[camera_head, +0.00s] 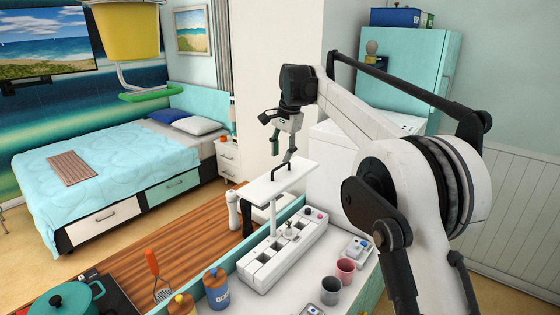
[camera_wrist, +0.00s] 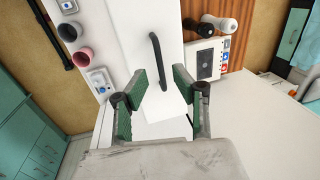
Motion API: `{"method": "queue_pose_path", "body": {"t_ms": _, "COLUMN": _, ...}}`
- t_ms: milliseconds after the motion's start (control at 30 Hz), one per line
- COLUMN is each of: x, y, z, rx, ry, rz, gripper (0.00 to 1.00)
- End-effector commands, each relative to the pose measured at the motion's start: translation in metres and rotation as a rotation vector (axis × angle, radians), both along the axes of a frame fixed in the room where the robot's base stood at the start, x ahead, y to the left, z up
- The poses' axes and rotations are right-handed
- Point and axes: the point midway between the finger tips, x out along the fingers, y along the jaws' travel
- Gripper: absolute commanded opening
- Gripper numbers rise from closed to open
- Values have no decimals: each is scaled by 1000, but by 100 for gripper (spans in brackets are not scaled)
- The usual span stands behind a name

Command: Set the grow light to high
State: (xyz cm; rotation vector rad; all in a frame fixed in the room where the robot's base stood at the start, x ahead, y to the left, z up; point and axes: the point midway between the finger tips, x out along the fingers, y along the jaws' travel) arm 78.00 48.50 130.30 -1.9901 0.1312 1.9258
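The grow light appears to be a white flat panel (camera_head: 262,190) above a long white planter tray (camera_head: 262,270) with square openings. A black bar handle (camera_head: 287,170) stands on the panel. In the wrist view the panel (camera_wrist: 135,25) fills the upper middle, with the handle (camera_wrist: 159,58) upright in the picture. My gripper (camera_head: 290,150) is above the panel. In the wrist view my gripper (camera_wrist: 161,83) is open, its green-padded fingers apart and empty, on either side of the handle's lower end. I cannot tell whether they touch it. Two small knobs (camera_head: 314,213) sit at the tray's far end.
A pink cup (camera_head: 345,270) and a grey cup (camera_head: 331,290) stand right of the tray. A small white device (camera_head: 358,248) lies behind them. A fridge (camera_head: 405,75) stands behind my arm.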

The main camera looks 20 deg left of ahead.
Motion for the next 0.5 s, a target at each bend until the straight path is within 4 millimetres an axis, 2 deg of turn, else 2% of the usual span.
{"method": "queue_pose_path", "body": {"t_ms": 100, "x": -2, "y": -5, "z": 25, "rx": 0, "ry": 0, "rz": -1, "gripper": 27}}
{"method": "queue_pose_path", "body": {"t_ms": 300, "x": -4, "y": -12, "z": 61, "rx": 1, "ry": 0, "rz": 0, "gripper": 27}}
{"method": "queue_pose_path", "body": {"t_ms": 500, "x": -6, "y": -15, "z": 80, "rx": 1, "ry": 0, "rz": 0, "gripper": 27}}
